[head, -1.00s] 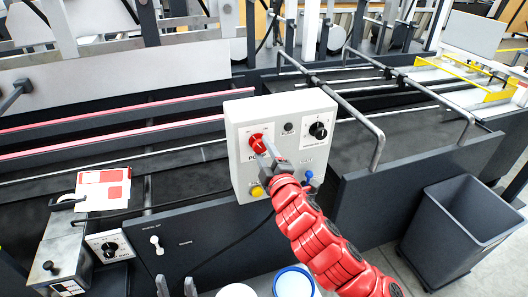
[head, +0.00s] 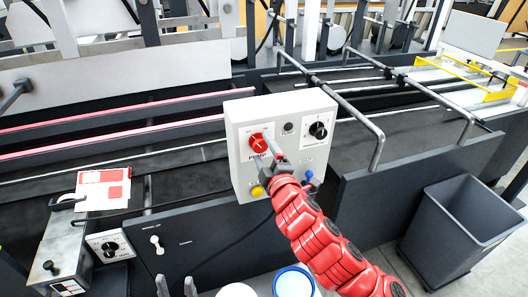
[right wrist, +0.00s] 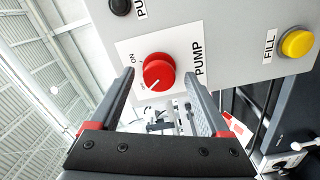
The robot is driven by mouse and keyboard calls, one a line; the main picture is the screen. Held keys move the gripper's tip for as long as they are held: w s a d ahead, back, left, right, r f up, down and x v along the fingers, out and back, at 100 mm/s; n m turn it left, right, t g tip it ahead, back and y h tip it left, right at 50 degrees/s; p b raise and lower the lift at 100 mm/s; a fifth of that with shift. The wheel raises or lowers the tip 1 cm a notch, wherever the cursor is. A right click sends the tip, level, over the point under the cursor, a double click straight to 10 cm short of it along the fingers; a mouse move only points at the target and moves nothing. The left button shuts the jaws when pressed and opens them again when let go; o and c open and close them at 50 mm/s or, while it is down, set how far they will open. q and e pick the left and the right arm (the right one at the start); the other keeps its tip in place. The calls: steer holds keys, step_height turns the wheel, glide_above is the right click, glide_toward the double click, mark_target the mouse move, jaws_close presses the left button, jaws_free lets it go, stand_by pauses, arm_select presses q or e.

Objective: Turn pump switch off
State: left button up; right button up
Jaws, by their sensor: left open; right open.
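The pump switch is a red round knob (head: 259,144) on a light grey control box (head: 240,115). In the right wrist view, the knob (right wrist: 158,71) has a white pointer line towards the picture's lower left, away from the "ON" mark. A small mark near the pointer's end is too small to read. My right gripper (head: 273,147) is open in front of the box. Its fingers (right wrist: 160,78) stand either side of the knob in the wrist view, apart from it. My left gripper (head: 176,286) is open and empty at the bottom edge, only its fingertips showing.
The box also carries a black dial (head: 318,130), a yellow button (head: 257,190) labelled "FILL" and a blue knob (head: 309,174). A metal rail (head: 378,150) stands to the right. A white-blue tub (head: 294,284) is below and a dark bin (head: 455,225) at right.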

steer(key=shift+d, duration=0.1)
steer(key=shift+s+d, duration=0.1)
steer(key=shift+s, duration=0.2)
steer(key=shift+b+v, duration=0.35)
steer(key=shift+v, duration=0.65)
steer(key=p+v, duration=1.4)
steer(key=p, duration=0.1)
steer(key=shift+s+p, duration=0.35)
steer(key=shift+s, duration=0.05)
